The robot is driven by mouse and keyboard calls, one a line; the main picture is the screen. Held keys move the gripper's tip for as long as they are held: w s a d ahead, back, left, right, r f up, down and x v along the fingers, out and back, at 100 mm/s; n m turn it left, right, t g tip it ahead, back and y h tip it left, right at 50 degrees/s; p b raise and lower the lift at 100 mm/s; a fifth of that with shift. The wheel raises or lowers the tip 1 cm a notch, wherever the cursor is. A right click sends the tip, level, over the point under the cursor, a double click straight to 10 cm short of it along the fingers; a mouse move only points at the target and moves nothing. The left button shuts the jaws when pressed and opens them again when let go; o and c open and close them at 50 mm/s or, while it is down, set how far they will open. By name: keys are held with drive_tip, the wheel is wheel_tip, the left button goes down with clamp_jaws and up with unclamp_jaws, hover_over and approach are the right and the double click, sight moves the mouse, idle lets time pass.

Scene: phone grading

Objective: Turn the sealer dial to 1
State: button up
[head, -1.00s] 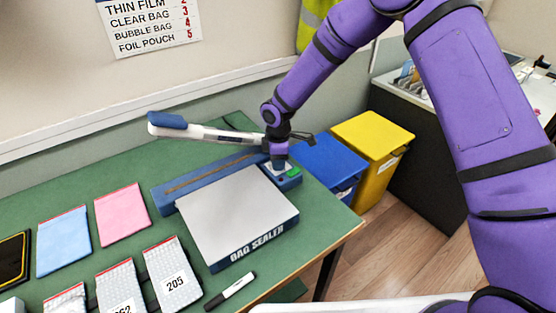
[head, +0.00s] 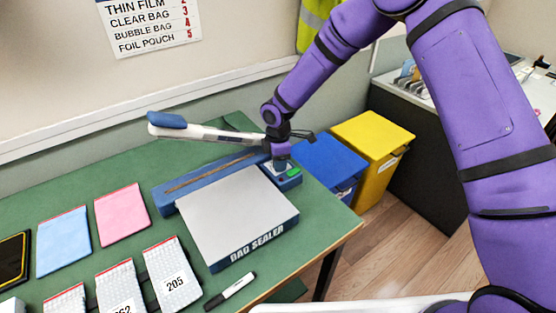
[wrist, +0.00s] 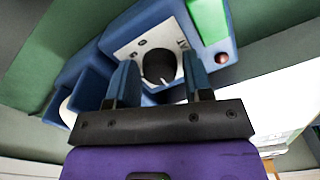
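The black round dial (wrist: 160,68) sits on this panel. My gripper (wrist: 159,64) is at the dial with its two blue fingers apart, one on each side; narrow gaps show beside the dial. In the head view my gripper (head: 280,157) points down over the sealer's right back corner and hides the dial.
A green patch (wrist: 208,18) and a reddish button (wrist: 221,58) lie right of the dial. Bags and a marker (head: 230,291) lie on the table. Blue (head: 330,160) and yellow (head: 372,142) bins stand beyond its right edge. A wall chart (head: 152,22) lists bag types with numbers.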

wheel_tip(320, 180, up, 11)
idle(0.7)
drive_tip(key=s+d+r+m+t, duration=0.1)
drive_tip(key=s+d+r+m, duration=0.25)
drive_tip(key=d+r, duration=0.35)
drive_tip(key=s+d+r+m+t+h, duration=0.1)
drive_tip(key=s+d+r+m, duration=0.2)
drive_tip(key=s+d+r, duration=0.35)
drive_tip(key=s+d+r+m+t, duration=0.1)
drive_tip(key=s+d+r+m, duration=0.15)
drive_tip(key=d+r, duration=0.45)
drive_tip(key=s+d+r+m, duration=0.2)
drive_tip(key=s+d+m, duration=0.1)
drive_tip(key=s, duration=0.4)
drive_tip(key=s+d+r+m+t, duration=0.1)
drive_tip(key=s+d+r+m, duration=0.1)
drive_tip(key=s, duration=0.5)
drive_tip(key=s+d+r+m+t+y, duration=0.1)
drive_tip(key=s+d+r+m, duration=0.2)
drive_tip(key=s+m, duration=0.3)
drive_tip(key=shift+s+d+r, duration=0.3)
drive_tip(key=shift+s+r, duration=0.15)
drive_tip(key=shift+s, duration=0.5)
